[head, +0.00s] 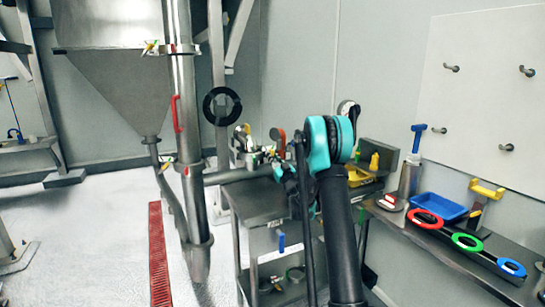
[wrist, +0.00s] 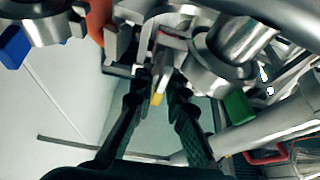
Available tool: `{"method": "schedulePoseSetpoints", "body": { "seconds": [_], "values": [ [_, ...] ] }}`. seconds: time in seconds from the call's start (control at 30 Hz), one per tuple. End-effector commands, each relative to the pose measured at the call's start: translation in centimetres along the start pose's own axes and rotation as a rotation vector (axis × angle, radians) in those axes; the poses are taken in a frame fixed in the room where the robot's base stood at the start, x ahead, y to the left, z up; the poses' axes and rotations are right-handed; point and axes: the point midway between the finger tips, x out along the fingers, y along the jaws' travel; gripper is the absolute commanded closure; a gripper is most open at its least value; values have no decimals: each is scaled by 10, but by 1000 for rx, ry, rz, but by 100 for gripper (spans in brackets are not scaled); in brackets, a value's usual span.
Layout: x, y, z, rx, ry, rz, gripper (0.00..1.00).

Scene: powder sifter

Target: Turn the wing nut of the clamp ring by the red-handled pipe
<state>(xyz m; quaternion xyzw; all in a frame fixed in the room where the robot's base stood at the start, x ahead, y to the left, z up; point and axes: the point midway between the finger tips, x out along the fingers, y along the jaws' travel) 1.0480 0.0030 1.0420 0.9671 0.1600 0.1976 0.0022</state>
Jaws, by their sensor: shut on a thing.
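The tall steel pipe (head: 186,110) with a red handle (head: 177,113) stands left of my arm in the head view. A red handle on a pale pipe also shows at the lower right of the wrist view (wrist: 268,156). My gripper (wrist: 153,95) has dark ridged fingers around a small pale piece with a yellow tip (wrist: 158,97), which looks like a wing nut. It sits below a metal clamp assembly (wrist: 165,50). The exact contact is hard to see. In the head view my own arm largely hides the gripper, near metal fittings (head: 243,150).
In the wrist view, orange (wrist: 100,20), blue (wrist: 14,46) and green (wrist: 238,107) parts crowd around the fingers. In the head view, a steel cart (head: 262,203) stands beside the pipe. A bench at right holds a blue tray (head: 438,206) and coloured rings.

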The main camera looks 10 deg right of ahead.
Motion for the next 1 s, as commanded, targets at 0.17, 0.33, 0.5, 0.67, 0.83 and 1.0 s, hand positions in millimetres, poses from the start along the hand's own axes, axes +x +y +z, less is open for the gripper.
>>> {"method": "schedulePoseSetpoints", "body": {
  "seconds": [0.17, 0.33, 0.5, 0.67, 0.83, 1.0],
  "values": [
    [0, 0, 0, -158, 0, -64, 100],
    [0, -1, 0, -301, -1, -123, 100],
    [0, -3, 0, -425, 0, -176, 100],
    [0, -4, 1, -516, 0, -214, 100],
    [0, -4, 1, -584, 0, -242, 100],
    [-1, -4, 1, -619, 1, -257, 100]
  ]
}}
